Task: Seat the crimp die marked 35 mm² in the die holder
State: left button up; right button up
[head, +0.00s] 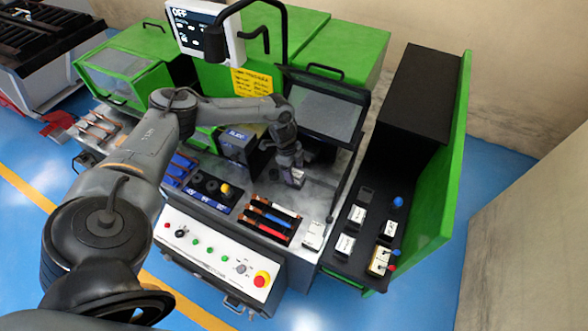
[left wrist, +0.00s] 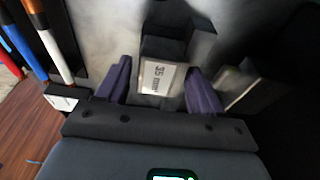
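The crimp die marked 35 mm² (left wrist: 160,78) is a dark block with a white label. It stands on the grey metal bench top, and in the left wrist view it lies between my two purple fingertips. My left gripper (left wrist: 160,86) is open around it, with a visible gap on the left side and a narrow one or none on the right. In the head view my left gripper (head: 294,180) reaches down to the bench, where a pale label shows at the fingers. I cannot clearly identify the die holder. My right gripper is not in view.
A dark rack (head: 361,257) with several white-labelled blocks stands at the right. A tray (head: 270,219) of coloured bars lies in front of my gripper. A blue-labelled dark box (head: 238,146) stands left of it. A tilted clear guard (head: 325,104) stands behind. A control panel (head: 215,254) edges the front.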

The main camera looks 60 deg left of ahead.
pick_arm(q)
jog(key=shift+o, duration=0.9)
jog(key=shift+r, duration=0.1)
notch_tip(320, 180, up, 10)
jog(key=s+a, duration=0.1)
jog(key=shift+a+r+p, duration=0.25)
jog(key=shift+a+p, duration=0.1)
jog(key=shift+a, duration=0.05)
jog(key=shift+s, duration=0.1)
